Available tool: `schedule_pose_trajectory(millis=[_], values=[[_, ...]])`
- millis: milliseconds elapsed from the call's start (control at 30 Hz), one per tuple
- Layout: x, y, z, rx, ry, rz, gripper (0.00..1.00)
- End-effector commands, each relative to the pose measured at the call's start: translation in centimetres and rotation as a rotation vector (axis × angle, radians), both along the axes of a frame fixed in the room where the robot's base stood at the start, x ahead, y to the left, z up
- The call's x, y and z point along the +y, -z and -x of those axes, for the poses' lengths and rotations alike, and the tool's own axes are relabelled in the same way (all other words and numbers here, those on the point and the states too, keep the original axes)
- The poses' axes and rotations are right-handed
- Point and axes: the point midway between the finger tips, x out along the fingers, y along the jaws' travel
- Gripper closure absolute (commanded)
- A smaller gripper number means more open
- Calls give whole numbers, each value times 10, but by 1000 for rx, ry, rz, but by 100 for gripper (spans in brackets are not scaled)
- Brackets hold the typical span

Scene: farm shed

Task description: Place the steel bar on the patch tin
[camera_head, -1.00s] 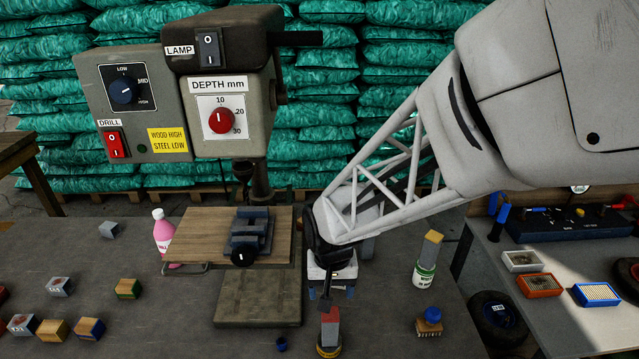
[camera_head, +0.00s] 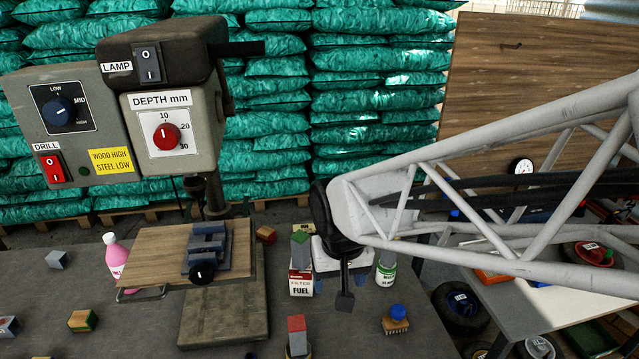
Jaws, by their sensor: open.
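A small upright grey block with a red end (camera_head: 297,338) stands on a low round tin (camera_head: 299,353) at the front edge of the bench; these look like the steel bar and the patch tin, though no label is readable. The tin is cut by the lower picture edge. My gripper (camera_head: 341,282) is open, its blue-tipped fingers apart, behind and to the right of that block. It hangs between the fuel filter box and the white-green can. The dark part of my wrist partly covers it, and I see nothing held between the fingers.
A fuel filter box (camera_head: 301,283) with a grey-green block (camera_head: 300,244) on top stands left of my gripper. A white-green can (camera_head: 386,275) and a blue-knobbed brush (camera_head: 396,320) are to the right. The drill's vise (camera_head: 206,250) is left.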

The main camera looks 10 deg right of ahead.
Motion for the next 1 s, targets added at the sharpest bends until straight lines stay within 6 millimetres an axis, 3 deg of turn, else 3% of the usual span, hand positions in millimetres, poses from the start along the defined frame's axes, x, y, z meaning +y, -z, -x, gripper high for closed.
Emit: schedule_pose_trajectory(millis=[200, 433, 633, 1000], values=[[-37, -44, 42, -67, 12, 5, 31], [-59, -68, 78, -109, 14, 17, 31], [-65, -74, 89, -122, 14, 22, 31], [-65, -75, 89, -122, 13, 22, 31]])
